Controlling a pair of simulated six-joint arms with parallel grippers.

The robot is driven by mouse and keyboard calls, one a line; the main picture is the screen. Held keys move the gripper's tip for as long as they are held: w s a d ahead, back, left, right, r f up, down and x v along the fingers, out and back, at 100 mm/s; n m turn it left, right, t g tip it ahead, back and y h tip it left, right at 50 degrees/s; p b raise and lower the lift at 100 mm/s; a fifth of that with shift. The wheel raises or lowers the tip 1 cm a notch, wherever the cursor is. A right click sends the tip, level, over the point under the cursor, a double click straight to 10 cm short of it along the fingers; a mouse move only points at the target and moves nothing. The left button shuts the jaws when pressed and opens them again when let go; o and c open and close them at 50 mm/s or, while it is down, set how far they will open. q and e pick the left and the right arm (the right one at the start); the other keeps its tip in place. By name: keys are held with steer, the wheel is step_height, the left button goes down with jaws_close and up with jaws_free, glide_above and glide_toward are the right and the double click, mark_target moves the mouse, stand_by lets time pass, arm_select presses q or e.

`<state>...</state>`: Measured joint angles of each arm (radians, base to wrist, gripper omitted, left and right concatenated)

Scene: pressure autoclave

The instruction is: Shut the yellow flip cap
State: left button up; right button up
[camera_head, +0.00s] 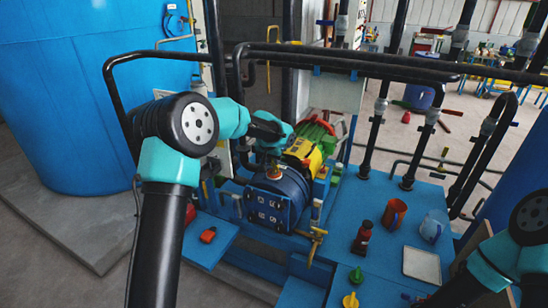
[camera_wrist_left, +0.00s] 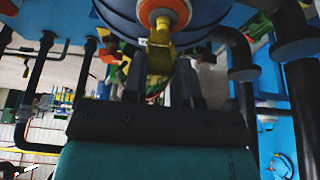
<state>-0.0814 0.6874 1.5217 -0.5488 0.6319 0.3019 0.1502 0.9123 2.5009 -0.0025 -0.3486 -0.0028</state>
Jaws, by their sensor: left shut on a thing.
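The yellow flip cap (camera_wrist_left: 159,55) shows in the left wrist view, beside an orange ring (camera_wrist_left: 165,12) on the dark blue vessel. My left gripper (camera_wrist_left: 160,88) is shut on the cap, with one dark finger on each side of it. In the head view my left gripper (camera_head: 274,150) reaches down over the top of the blue vessel (camera_head: 270,200), and its fingertips are hard to make out. The cap's hinge and how far the cap stands open cannot be told. My right arm shows at the lower right of the head view, but its fingers do not show.
A green and yellow motor (camera_head: 312,142) stands right behind the vessel. Black pipes run above and to the right. A dark red bottle (camera_head: 362,238), an orange-red cup (camera_head: 394,214), a light blue jug (camera_head: 433,226) and a pale tray (camera_head: 421,265) stand on the blue deck.

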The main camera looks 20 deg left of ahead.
arm_select(q)
steer(key=shift+s+f+t, duration=0.2)
steer(key=shift+s+t, duration=0.15)
steer(key=shift+t, duration=0.35)
steer(key=shift+s+f+t, duration=0.15)
steer(key=shift+s+t, duration=0.15)
steer(key=shift+t, duration=0.4)
stand_by(0.4)
steer(key=o, duration=0.9)
steer(key=shift+o, duration=0.2)
steer(key=shift+a+r, duration=0.1)
steer(key=v, duration=1.7)
steer(key=shift+a, duration=0.2)
steer(key=shift+r, duration=0.15)
